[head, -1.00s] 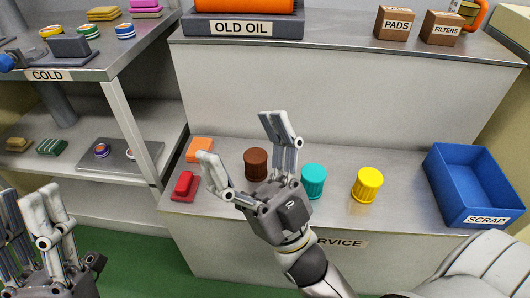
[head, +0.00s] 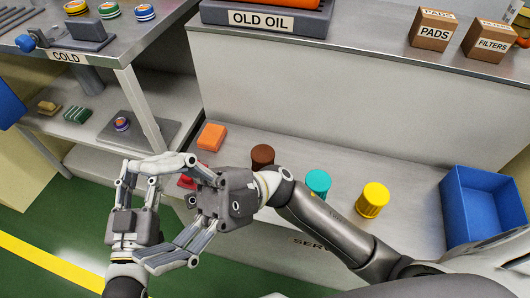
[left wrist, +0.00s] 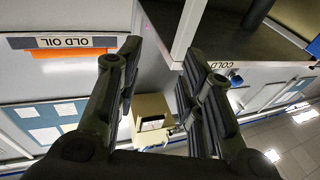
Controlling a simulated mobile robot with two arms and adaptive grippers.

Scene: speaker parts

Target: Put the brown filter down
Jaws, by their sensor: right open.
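The brown filter (head: 262,157) stands upright on the service bench, between the orange block and the teal filter (head: 318,183). My right forearm and hand pass in front of it and hide its lower part. My right gripper (head: 137,214) is open and empty, pointing left, away from the filter. It overlaps my left gripper (head: 136,180) in the head view; I cannot tell whether they touch. In the left wrist view my left gripper (left wrist: 160,55) has its fingers apart with nothing held between them.
A yellow filter (head: 372,200) and a blue bin (head: 490,205) stand to the right on the bench. An orange block (head: 211,137) and a partly hidden red item (head: 186,182) are at its left end. The cold rack (head: 135,95) stands at left.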

